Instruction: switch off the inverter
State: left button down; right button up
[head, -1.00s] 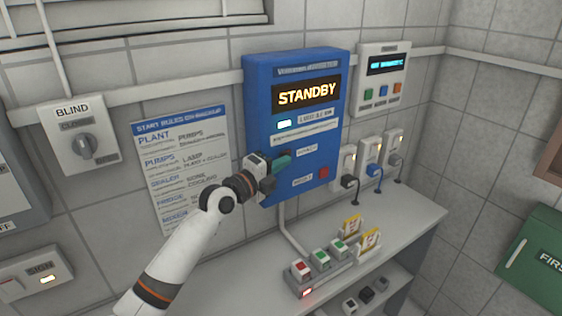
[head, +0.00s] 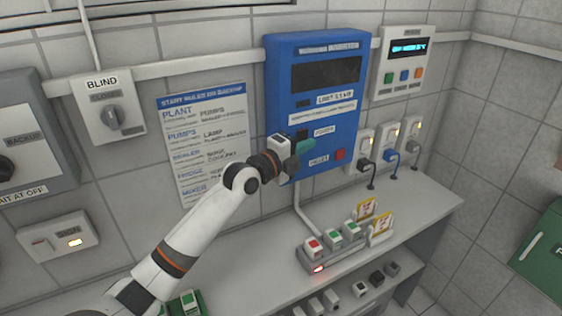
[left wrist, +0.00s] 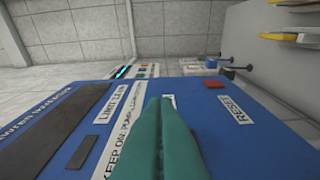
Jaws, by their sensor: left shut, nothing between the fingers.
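The blue inverter (head: 343,120) hangs on the tiled wall, and its display (head: 326,74) is dark. Its face also shows in the left wrist view (left wrist: 70,130), with a red reset button (left wrist: 211,85). My left gripper (head: 301,149) is at the inverter's lower left front, beside the POWER label (head: 324,131). Its teal fingers (left wrist: 157,130) are shut with nothing between them, close over the panel. They hide most of the power control, so its position cannot be told. My right gripper is not in view.
Below are a shelf (head: 420,205) and a power strip (head: 318,268) with switches and yellow cards. Plugged sockets (head: 388,142) and a small control panel (head: 403,62) are to the right. A BLIND switch (head: 111,116) and a rules sheet (head: 204,140) are to the left.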

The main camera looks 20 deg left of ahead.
pick_arm(q)
jog(key=b+v, duration=0.4)
jog(key=v, duration=0.6)
jog(key=shift+s+d+r, duration=0.2)
jog(key=shift+r, duration=0.2)
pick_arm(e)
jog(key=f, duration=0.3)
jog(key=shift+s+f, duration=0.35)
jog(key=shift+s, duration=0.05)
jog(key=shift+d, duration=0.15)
